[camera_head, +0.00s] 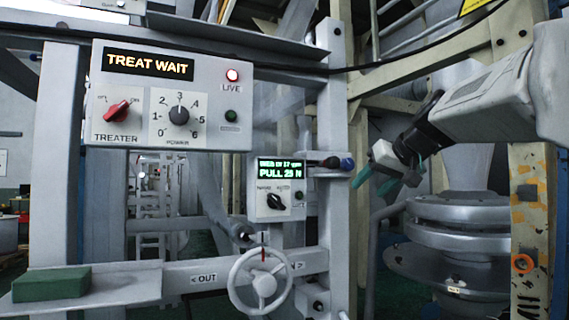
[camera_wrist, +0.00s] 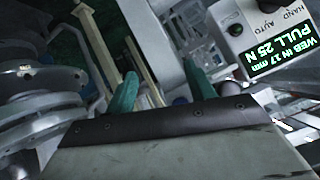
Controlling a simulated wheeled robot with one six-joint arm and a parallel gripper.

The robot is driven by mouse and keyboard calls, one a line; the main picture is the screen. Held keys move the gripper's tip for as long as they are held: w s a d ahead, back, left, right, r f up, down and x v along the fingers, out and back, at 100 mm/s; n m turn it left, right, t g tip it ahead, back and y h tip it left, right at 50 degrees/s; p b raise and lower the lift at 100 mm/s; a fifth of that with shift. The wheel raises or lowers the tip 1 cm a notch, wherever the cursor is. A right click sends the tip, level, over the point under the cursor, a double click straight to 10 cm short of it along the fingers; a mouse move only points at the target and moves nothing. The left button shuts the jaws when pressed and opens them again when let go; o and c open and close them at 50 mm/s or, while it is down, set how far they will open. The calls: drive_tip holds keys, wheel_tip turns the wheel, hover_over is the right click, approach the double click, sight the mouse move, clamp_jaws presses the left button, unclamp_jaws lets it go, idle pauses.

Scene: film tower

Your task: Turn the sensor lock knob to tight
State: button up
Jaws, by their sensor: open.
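No label naming the sensor lock knob is readable. A small dark blue and black knob (camera_head: 347,163) sits at the end of a short rod right of the display box; I cannot tell whether it is the lock knob or which way it is set. My gripper (camera_head: 374,182) is open and empty, its green fingers to the right of that knob and a little lower, apart from it. In the wrist view the gripper (camera_wrist: 165,88) shows two spread green fingers, with a dark bluish shape partly visible beyond them.
The display box (camera_head: 281,188) reads PULL 25 N and has a HAND/AUTO switch. The treater panel (camera_head: 168,95) reads TREAT WAIT. A white handwheel (camera_head: 262,281) is on the lower rail. A green block (camera_head: 52,284) lies on the left shelf. A yellow post (camera_head: 530,230) stands at right.

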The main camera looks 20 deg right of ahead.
sight(350, 163)
wheel_tip(350, 163, up, 8)
drive_tip(key=w+d+n+t, duration=0.2)
drive_tip(key=t, duration=0.1)
drive_tip(key=x, duration=0.7)
drive_tip(key=shift+w+a, duration=0.25)
drive_tip(key=shift+w, duration=0.05)
drive_tip(key=c, duration=1)
